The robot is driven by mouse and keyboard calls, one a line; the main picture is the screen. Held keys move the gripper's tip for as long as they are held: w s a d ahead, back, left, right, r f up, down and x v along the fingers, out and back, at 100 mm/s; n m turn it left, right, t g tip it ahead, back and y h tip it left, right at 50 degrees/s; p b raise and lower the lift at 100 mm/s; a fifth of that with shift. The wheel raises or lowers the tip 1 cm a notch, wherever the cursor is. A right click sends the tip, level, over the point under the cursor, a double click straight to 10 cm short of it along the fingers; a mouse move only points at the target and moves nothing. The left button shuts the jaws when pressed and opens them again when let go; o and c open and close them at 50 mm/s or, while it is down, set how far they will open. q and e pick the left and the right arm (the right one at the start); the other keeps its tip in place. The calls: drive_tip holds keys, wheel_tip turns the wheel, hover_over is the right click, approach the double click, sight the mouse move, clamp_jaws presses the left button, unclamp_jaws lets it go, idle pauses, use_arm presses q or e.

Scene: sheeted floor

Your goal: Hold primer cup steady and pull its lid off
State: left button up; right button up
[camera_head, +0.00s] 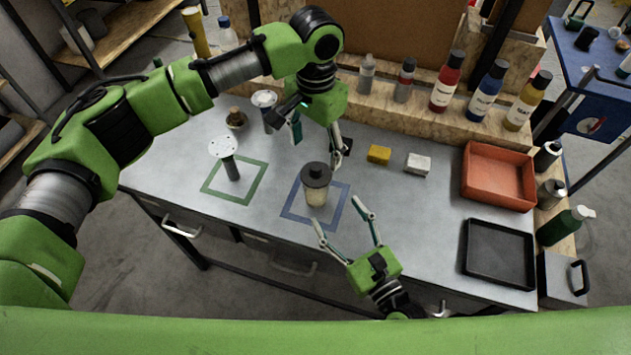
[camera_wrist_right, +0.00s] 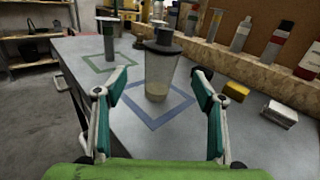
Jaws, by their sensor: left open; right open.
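The primer cup (camera_head: 316,193) is a clear cup with pale contents, standing upright inside the blue square outline (camera_head: 287,212). Its dark lid (camera_head: 317,173) sits on top. In the right wrist view the cup (camera_wrist_right: 159,78) and lid (camera_wrist_right: 164,44) stand ahead, between the finger lines. My right gripper (camera_head: 341,222) is open and empty, just in front of the cup on the near side. My left gripper (camera_head: 317,143) is open above and behind the cup, apart from the lid; its fingers are spread.
A green square outline (camera_head: 213,197) holds a dark cylinder with a white disc top (camera_head: 223,148). Yellow (camera_head: 379,154) and white (camera_head: 418,164) blocks lie right of the cup. An orange tray (camera_head: 497,199) and black tray (camera_head: 499,279) are farther right. Several bottles line the back ledge.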

sight(315, 179)
use_arm(q)
drive_tip(key=shift+s+d+r, duration=0.1)
drive_tip(key=shift+s+r, duration=0.1)
drive_tip(key=shift+s, duration=0.25)
use_arm(e)
drive_tip(key=x, duration=0.2)
drive_tip(key=shift+w+a+r, duration=0.2)
drive_tip(key=shift+w+a, duration=0.1)
use_arm(q)
drive_tip(key=shift+w+f, duration=0.35)
drive_tip(key=shift+w, duration=0.35)
use_arm(e)
drive_tip(key=x, duration=0.7)
drive_tip(key=shift+w+d+f, duration=0.15)
drive_tip(key=shift+w+f, duration=0.1)
drive_tip(key=shift+w, duration=0.05)
use_arm(q)
drive_tip(key=shift+s+r, duration=0.2)
drive_tip(key=shift+s, duration=0.1)
use_arm(e)
drive_tip(key=shift+x, duration=0.8)
use_arm(q)
drive_tip(key=shift+w+f, duration=0.15)
drive_tip(key=shift+w, duration=0.05)
use_arm(e)
drive_tip(key=shift+w, duration=0.2)
drive_tip(key=shift+c, duration=0.3)
